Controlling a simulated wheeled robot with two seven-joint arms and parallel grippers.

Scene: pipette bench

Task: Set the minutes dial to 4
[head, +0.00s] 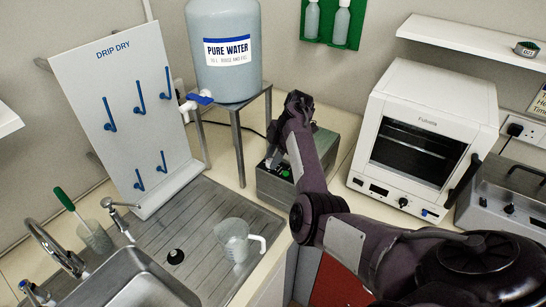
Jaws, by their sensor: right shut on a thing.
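A grey box-shaped device (323,150) stands on the bench behind my right arm, with a small green button (285,173) on its front panel. My right gripper (273,160) is at that panel, left of the green button, and is shut on what appears to be the minutes dial. The dial itself is hidden by the fingers and too small to make out, so its setting cannot be read. My right forearm covers the right part of the panel. My left gripper is not in view.
A water tank (225,75) on a metal stand (239,135) is just left of the device. A white oven (425,130) stands to the right. A jug (232,240) is on the sink drainer (195,215). A drip-dry board (115,110) leans behind the sink.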

